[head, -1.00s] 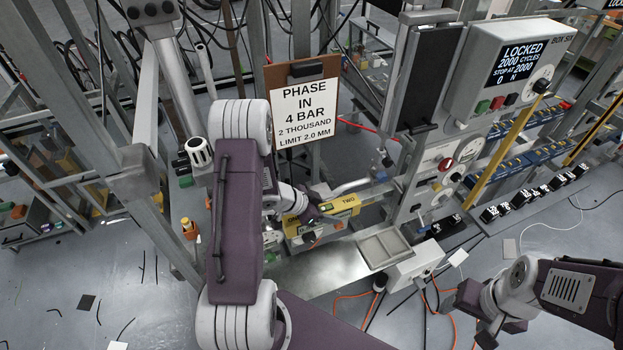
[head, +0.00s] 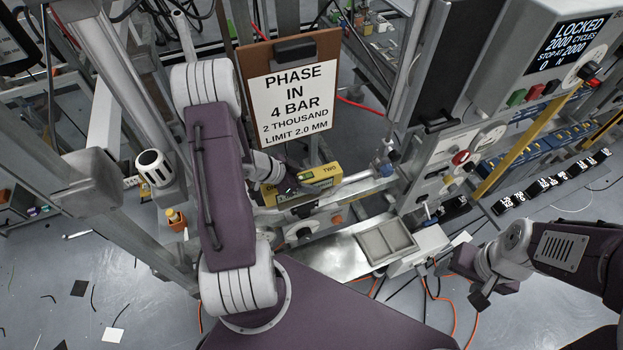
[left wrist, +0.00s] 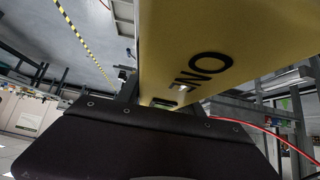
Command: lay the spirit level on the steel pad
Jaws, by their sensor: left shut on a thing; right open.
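The spirit level is a yellow bar (head: 322,173) marked TWO at its right end. My left gripper (head: 298,188) is shut on it, and my arm hides part of its left side in the head view. In the left wrist view the yellow bar (left wrist: 225,45) shows large and close, marked ONE, above the dark gripper body. The level appears above a grey metal fixture (head: 312,224); I cannot tell the gap. A flat shiny steel surface (head: 340,262) lies below, but I cannot tell which surface is the steel pad. My right gripper (head: 482,292) is open and empty at the lower right.
A sign board (head: 293,95) stands behind the level. A shallow grey tray (head: 387,241) lies right of the steel surface. A machine box with a display (head: 565,45) stands at the upper right. Orange cables hang below the tray.

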